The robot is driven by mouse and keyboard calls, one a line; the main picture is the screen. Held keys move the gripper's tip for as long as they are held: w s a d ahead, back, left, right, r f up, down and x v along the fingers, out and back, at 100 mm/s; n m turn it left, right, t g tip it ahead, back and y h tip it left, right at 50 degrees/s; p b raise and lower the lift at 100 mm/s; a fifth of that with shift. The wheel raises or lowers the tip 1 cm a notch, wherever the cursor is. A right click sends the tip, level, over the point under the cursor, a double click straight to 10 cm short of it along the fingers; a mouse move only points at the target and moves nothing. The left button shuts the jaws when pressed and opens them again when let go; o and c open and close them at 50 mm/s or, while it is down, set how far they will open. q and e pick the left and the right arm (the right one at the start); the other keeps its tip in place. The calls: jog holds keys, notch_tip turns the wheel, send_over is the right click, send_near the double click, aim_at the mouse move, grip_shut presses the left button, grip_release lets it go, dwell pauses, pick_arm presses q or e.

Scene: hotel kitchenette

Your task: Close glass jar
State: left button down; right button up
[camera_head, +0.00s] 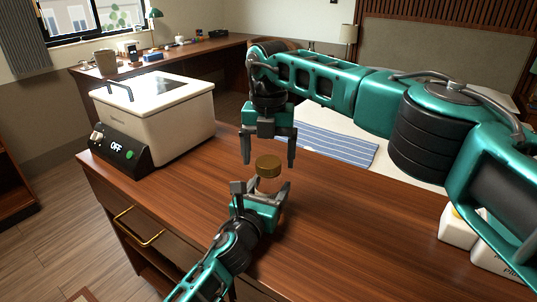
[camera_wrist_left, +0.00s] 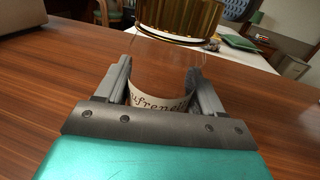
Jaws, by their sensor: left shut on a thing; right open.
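The glass jar (camera_head: 268,185) stands on the wooden counter, with a gold lid (camera_head: 267,163) at its top. In the left wrist view the clear jar (camera_wrist_left: 165,82) carries a pale label with dark lettering, and the gold lid (camera_wrist_left: 180,17) shows at the top edge. Whether the lid is seated on the jar I cannot tell. My left gripper (camera_head: 260,190) is shut on the jar's lower body, one finger on each side. My right gripper (camera_head: 269,160) points down from above, open and empty, its fingers above and slightly behind the lid.
A white fryer-like appliance (camera_head: 160,110) with a panel reading OFF stands at the counter's left. A blue striped cloth (camera_head: 335,145) lies behind the counter. The counter's front middle is clear.

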notch_tip(320, 180, up, 7)
jog(key=shift+r, duration=0.1)
dwell(0.3)
pick_arm(q)
jog(key=shift+c, duration=0.3)
grip_release()
jog(key=p+v, duration=0.1)
jog(key=v, duration=1.1)
jog(key=shift+p, duration=0.3)
jog(key=shift+s+a, duration=0.15)
jog(key=shift+s, duration=0.3)
pick_arm(e)
jog(key=shift+r, duration=0.75)
